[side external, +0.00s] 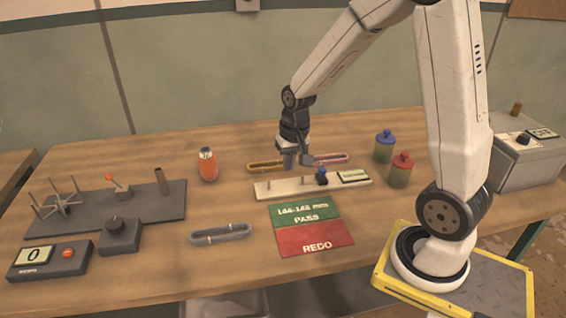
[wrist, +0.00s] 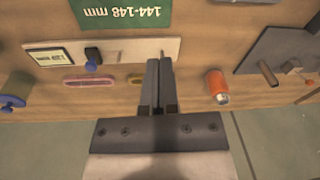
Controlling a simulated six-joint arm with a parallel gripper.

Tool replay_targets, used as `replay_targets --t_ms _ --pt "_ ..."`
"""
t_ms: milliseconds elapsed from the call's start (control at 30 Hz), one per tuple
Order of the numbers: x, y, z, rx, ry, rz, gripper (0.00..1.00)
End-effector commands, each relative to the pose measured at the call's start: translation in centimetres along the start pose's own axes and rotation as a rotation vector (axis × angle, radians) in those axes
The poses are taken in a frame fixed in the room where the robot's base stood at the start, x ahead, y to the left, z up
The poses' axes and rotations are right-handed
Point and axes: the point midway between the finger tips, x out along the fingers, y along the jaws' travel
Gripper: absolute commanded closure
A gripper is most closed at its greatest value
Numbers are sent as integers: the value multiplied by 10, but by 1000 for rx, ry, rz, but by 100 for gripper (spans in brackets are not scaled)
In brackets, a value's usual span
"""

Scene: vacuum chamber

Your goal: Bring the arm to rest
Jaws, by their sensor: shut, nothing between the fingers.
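My gripper (side external: 291,160) hangs from my arm with its fingers pointing down, just behind the cream gauge board (side external: 275,190) on the wooden bench. In the wrist view its two fingers (wrist: 159,65) lie together, shut with nothing between them. The cream board (wrist: 120,50) carries pegs, a blue knob (side external: 322,177) and a small display. A yellow loop (side external: 262,167) and a pink loop (side external: 331,159) lie behind the board, close to the gripper. Part of the yellow loop is hidden by the fingers in the wrist view.
Green PASS (side external: 304,213) and red REDO (side external: 315,240) mats lie in front, with a grey loop (side external: 220,233) left of them. An orange bottle (side external: 208,165), two lidded jars (side external: 384,147), a dark winding fixture (side external: 130,207), a counter box (side external: 48,260) and a grey machine (side external: 520,160) stand around.

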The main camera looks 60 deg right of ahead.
Motion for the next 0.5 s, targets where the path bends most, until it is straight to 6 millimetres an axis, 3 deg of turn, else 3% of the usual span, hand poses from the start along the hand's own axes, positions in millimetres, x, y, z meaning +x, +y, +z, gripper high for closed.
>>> replay_targets --t_ms 100,300,500 --pt "-3 -21 40 -206 34 -8 100" --pt "-5 -38 93 -480 83 -23 100" --pt "-5 -41 117 -609 107 -31 100"
